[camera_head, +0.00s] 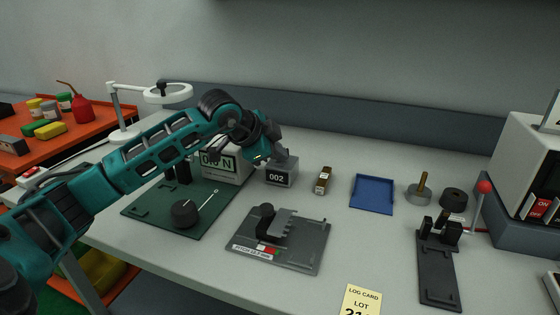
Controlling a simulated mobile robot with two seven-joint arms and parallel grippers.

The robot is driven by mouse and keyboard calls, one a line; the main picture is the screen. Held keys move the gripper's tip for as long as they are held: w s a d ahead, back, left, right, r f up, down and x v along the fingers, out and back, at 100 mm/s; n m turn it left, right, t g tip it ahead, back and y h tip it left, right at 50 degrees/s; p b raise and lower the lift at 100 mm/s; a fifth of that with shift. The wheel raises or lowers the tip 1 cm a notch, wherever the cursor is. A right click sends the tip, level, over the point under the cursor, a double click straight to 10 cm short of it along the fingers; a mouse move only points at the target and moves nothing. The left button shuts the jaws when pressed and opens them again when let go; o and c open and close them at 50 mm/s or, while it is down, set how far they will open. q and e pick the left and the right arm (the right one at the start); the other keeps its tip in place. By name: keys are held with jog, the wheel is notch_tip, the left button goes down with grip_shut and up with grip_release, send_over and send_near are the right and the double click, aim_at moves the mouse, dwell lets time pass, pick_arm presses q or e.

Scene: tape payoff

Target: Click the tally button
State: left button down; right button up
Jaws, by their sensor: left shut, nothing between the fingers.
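The tally counter (279,178) is a small grey box on the table, its dark display reading 002. My left arm reaches in from the left, and my left gripper (285,163) is shut and empty at the top of the counter. The gripper covers the counter's top, so the tally button is hidden. I cannot tell whether the fingertips touch it. My right gripper is not in view.
A box with a green-edged label (226,168) stands left of the counter, partly behind my arm.

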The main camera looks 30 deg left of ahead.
aim_at(277, 166)
pick_arm(q)
jog(key=shift+r+p, duration=0.45)
jog(key=shift+r, duration=0.35)
jog(key=shift+r, duration=0.1)
notch_tip(277, 166, up, 5)
jog(key=p, duration=0.3)
dwell(0.5)
jog(key=shift+s, duration=0.1)
